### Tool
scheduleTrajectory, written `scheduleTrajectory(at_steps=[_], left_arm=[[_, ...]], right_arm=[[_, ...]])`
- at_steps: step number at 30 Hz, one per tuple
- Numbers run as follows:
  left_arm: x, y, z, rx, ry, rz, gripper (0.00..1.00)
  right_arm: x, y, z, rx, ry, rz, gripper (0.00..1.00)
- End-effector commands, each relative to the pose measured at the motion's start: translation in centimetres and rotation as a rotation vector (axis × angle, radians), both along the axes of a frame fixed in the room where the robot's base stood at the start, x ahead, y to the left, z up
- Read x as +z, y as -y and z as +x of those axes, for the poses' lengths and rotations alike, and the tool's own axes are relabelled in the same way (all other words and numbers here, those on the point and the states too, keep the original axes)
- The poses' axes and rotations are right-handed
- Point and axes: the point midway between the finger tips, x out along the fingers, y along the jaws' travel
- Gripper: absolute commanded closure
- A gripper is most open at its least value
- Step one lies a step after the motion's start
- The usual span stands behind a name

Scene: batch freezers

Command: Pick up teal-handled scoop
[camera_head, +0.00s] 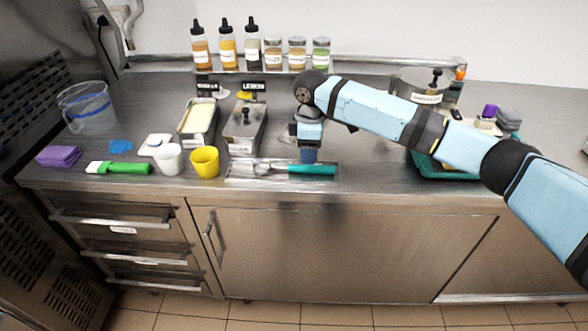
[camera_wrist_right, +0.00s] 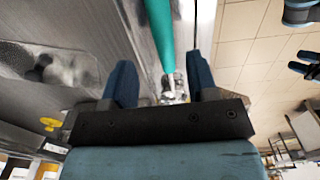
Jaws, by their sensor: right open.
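The teal-handled scoop (camera_head: 312,170) lies in a shallow metal tray (camera_head: 232,176) at the counter's front edge, its handle pointing right and its metal end left. My right gripper (camera_head: 308,156) is over the scoop's handle, pointing down. In the right wrist view the two blue fingers of my right gripper (camera_wrist_right: 163,84) are apart, with the teal handle (camera_wrist_right: 160,30) showing between them. Whether they touch it is hidden. Dark blue parts at that view's right edge may be my left gripper (camera_wrist_right: 305,66), too small to read.
A yellow cup (camera_head: 205,163) and a white cup (camera_head: 168,160) stand left of the tray. Metal containers (camera_head: 247,130) stand behind it. A green-handled tool (camera_head: 125,168) and a purple block (camera_head: 58,157) lie further left. Bottles and jars (camera_head: 228,50) line the back shelf.

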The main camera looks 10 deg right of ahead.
Motion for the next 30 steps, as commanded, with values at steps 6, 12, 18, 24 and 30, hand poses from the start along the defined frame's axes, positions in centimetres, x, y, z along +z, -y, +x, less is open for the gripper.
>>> scheduleTrajectory(at_steps=[6, 12, 18, 24, 30], left_arm=[[0.0, 0.1, 0.1, 0.002, 0.002, -0.003, 0.57], [-0.1, 0.1, 0.1, 0.002, 0.005, -0.001, 0.57], [0.0, 0.1, 0.1, 0.001, 0.007, 0.0, 0.57], [0.0, -0.1, 0.1, -0.003, 0.007, 0.005, 0.57], [-0.1, -0.2, 0.0, -0.005, 0.005, 0.009, 0.57]], right_arm=[[-2.1, -0.2, -0.3, 0.0, -0.002, 0.0, 0.47], [-5.0, -0.3, -0.4, 0.0, -0.001, -0.001, 0.47], [-5.2, -0.3, -0.4, 0.001, 0.0, 0.0, 0.47], [-5.2, -0.3, -0.4, 0.001, 0.0, 0.0, 0.81], [-5.2, -0.3, -0.4, 0.001, 0.0, 0.0, 1.0]])
